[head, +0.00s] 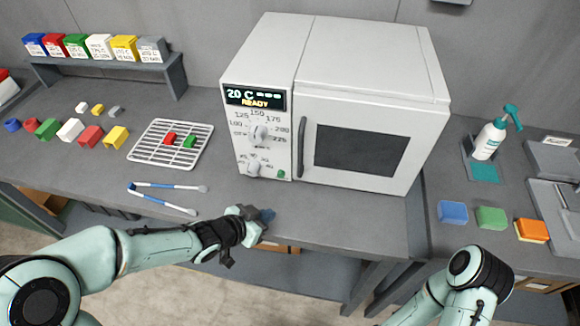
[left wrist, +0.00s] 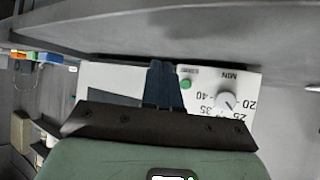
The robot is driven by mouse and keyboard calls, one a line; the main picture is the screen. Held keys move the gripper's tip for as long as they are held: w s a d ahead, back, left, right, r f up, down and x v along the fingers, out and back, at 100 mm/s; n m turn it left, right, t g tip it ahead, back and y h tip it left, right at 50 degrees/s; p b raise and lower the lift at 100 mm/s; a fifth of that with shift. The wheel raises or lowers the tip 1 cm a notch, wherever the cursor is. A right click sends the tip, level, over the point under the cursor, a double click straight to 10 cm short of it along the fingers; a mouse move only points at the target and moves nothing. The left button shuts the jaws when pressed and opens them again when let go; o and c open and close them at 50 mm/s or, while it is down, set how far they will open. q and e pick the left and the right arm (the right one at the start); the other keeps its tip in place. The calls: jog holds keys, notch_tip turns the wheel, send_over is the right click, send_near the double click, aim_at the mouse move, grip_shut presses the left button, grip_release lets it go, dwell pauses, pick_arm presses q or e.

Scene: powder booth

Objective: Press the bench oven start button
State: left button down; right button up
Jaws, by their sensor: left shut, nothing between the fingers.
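The white bench oven (head: 372,62) stands on the grey bench with its door closed. Its display (head: 255,97) reads 20 C and READY. The green start button (head: 281,174) is at the lower right of the control panel, beside the lower dial (head: 253,168). The button also shows in the left wrist view (left wrist: 186,84), just right of my fingertips, with a white dial (left wrist: 226,101) further right. My left gripper (head: 266,215) is shut and empty, in front of and below the button, apart from it. My right arm shows at lower right, but its gripper is out of view.
A wire rack (head: 171,143) with a red and a green block lies left of the oven. Blue-and-white tongs (head: 165,197) lie near the bench's front edge. Several coloured blocks sit at left. A spray bottle (head: 490,138) and coloured sponges (head: 491,217) are on the right.

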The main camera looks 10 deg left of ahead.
aim_at(281, 174)
pick_arm(q)
jog(key=shift+w+d, duration=0.15)
jog(key=shift+w, duration=0.1)
jog(key=shift+s, duration=0.25)
pick_arm(e)
jog(key=shift+w+d, duration=0.1)
pick_arm(q)
jog(key=shift+w, duration=0.15)
pick_arm(e)
jog(key=shift+r, duration=0.1)
pick_arm(q)
jog(key=w+p, duration=0.1)
jog(key=w, duration=0.6)
jog(key=shift+r+p, duration=0.2)
jog(key=shift+p, duration=0.1)
jog(key=shift+w+f, duration=0.15)
jog(key=shift+w, duration=0.65)
pick_arm(e)
jog(key=shift+w+r, duration=0.5)
jog(key=shift+r, duration=0.15)
jog(key=shift+w+r, duration=0.45)
jog(key=shift+r, duration=0.2)
pick_arm(q)
jog(key=shift+w+p, duration=0.1)
jog(key=shift+p, duration=0.2)
pick_arm(e)
jog(key=shift+r, duration=0.1)
